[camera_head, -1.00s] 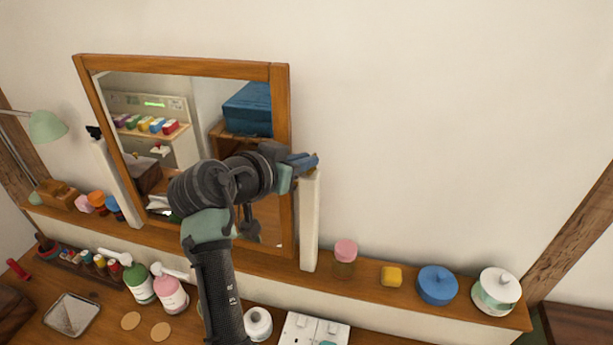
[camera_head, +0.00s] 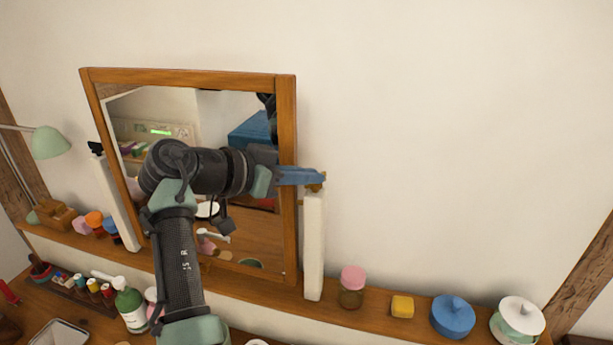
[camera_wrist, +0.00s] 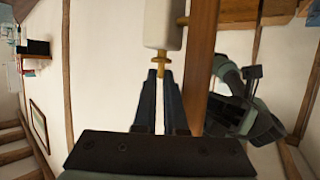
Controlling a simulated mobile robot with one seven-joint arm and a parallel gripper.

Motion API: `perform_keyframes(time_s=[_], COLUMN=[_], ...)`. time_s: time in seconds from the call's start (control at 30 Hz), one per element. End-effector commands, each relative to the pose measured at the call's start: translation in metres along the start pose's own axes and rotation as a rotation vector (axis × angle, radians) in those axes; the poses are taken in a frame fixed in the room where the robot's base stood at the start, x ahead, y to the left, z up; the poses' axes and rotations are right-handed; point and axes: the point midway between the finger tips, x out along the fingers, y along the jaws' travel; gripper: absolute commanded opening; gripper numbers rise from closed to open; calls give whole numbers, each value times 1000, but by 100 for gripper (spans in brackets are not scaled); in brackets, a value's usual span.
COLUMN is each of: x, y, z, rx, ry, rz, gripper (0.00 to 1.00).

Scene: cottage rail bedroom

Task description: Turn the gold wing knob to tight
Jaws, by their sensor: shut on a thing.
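The gold wing knob (camera_head: 317,187) is at the top of the white post on the mirror's right side. It also shows in the wrist view (camera_wrist: 160,60), on the axis of the post's end. My gripper (camera_head: 322,176) reaches across the mirror's right edge from the left, its blue fingers at the knob. In the wrist view my gripper (camera_wrist: 160,77) has its two dark fingers shut on the knob's wing, with only a narrow gap between them. The fingers hide part of the knob. The wood-framed mirror (camera_head: 287,130) stands between two white posts (camera_head: 314,245).
Bottles and small items crowd the left and front. The wall right of the post is clear.

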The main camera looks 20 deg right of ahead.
Motion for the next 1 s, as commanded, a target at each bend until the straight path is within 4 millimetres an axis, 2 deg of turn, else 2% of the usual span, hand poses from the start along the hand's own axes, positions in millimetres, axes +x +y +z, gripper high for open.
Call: perform_keyframes(time_s=[0.17,0.2,0.33,1.0], x=[1,1,1,-2], y=[0,1,0,-2], z=[4,4,3,-2], rx=[-3,-3,-3,3], ry=[-8,-9,-6,3], rz=[2,2,1,-11], gripper=[0,16,39,39])
